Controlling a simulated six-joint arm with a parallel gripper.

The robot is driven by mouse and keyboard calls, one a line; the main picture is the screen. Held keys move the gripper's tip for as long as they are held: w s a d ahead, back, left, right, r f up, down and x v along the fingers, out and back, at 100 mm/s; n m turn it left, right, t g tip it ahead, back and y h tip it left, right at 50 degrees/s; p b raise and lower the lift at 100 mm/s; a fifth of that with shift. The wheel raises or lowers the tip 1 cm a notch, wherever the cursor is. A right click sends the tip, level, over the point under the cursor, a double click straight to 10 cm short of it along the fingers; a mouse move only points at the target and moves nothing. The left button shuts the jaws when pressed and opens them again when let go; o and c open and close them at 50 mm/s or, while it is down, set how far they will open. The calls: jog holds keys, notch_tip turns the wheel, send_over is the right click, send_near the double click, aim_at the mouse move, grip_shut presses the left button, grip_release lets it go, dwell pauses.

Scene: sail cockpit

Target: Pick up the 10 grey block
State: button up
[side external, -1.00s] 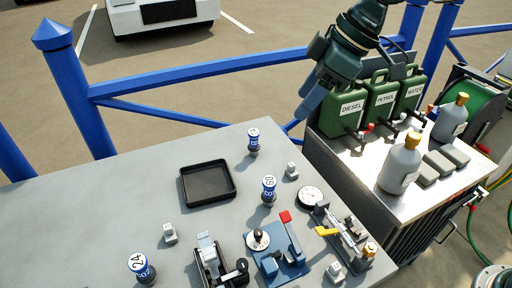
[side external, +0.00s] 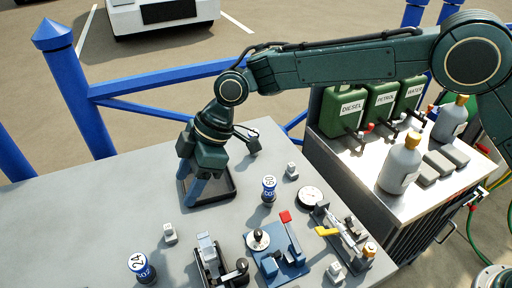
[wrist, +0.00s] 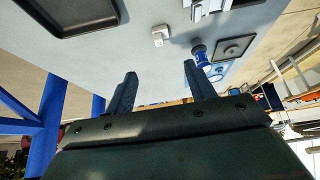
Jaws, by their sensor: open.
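Several small pale grey blocks stand on the grey table; no number can be read on them. In the side external view one is at left centre (side external: 170,233), one right of the tray (side external: 292,171) and one at the front right (side external: 336,272). The wrist view shows a grey block (wrist: 160,35) beyond the fingertips. My gripper (side external: 190,192) points down over the black tray's left part, with its two blue fingers apart. It also shows in the wrist view (wrist: 160,70), with nothing between the fingers. Its height above the tray is unclear.
The black tray (side external: 230,193) is partly hidden by my gripper. Blue-and-white cylinders marked 60 (side external: 269,190) and 24 (side external: 140,268) stand upright. Clamps and levers (side external: 280,255) crowd the front. Jerrycans (side external: 343,112) and a bottle (side external: 402,165) stand at right. The table's left is clear.

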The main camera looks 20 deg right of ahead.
jog(key=shift+a+f, duration=0.15)
jog(key=shift+f, duration=0.05)
send_near(168, 229)
jog(key=shift+x, duration=2.5)
jog(key=shift+w, duration=0.15)
jog(key=shift+x, duration=2.6)
jog(key=c, duration=1.1)
